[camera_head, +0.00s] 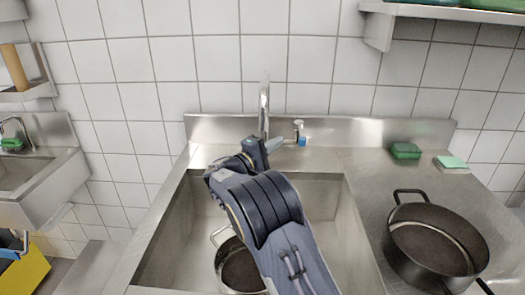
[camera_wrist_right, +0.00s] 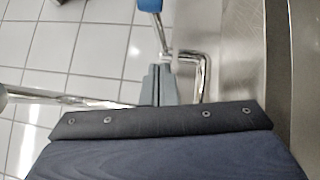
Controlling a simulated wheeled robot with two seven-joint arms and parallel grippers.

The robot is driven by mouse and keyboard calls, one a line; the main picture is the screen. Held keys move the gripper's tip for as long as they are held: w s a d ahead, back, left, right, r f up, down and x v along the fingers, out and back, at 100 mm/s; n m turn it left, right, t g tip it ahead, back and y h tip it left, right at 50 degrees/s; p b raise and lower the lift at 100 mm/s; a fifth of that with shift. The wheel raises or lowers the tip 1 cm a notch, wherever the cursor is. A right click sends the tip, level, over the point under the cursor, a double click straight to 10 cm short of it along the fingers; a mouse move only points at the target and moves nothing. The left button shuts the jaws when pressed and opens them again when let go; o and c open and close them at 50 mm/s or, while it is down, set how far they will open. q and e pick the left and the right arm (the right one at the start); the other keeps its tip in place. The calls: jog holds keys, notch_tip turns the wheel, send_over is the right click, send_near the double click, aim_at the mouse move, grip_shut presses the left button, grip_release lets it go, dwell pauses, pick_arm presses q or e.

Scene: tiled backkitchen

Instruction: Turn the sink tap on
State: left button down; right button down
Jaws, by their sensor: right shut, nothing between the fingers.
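The sink tap (camera_head: 264,105) stands at the back of the steel sink, with a tall chrome spout. A small chrome fitting with a blue part, the tap handle (camera_head: 301,135), is to the right of the spout. My right gripper (camera_head: 272,145) is shut and empty, just in front of the spout's base and left of the handle. In the right wrist view its fingers (camera_wrist_right: 160,70) are together beside a bent chrome pipe (camera_wrist_right: 203,75), and the blue handle end (camera_wrist_right: 150,5) shows beyond them. I cannot tell whether they touch. My left gripper is not in view.
The sink basin (camera_head: 165,240) holds a pot (camera_head: 238,268), partly hidden by my right arm. A black pan (camera_head: 432,240) stands on the right counter. Green sponges (camera_head: 405,151) lie behind it. A shelf (camera_head: 440,10) is at upper right. A second sink (camera_head: 25,165) is left.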

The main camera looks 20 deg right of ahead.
aim_at(300, 132)
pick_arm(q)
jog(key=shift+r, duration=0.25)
pick_arm(e)
jog(key=shift+s+d+r, duration=0.15)
jog(key=shift+s+d, duration=0.1)
jog(key=shift+d, duration=0.4)
jog(key=shift+s+d+r, duration=0.1)
jog(key=shift+s+d, duration=0.15)
jog(key=shift+d, duration=0.4)
jog(key=shift+s+d+r, duration=0.15)
jog(key=shift+s+d, duration=0.1)
jog(key=shift+d, duration=0.4)
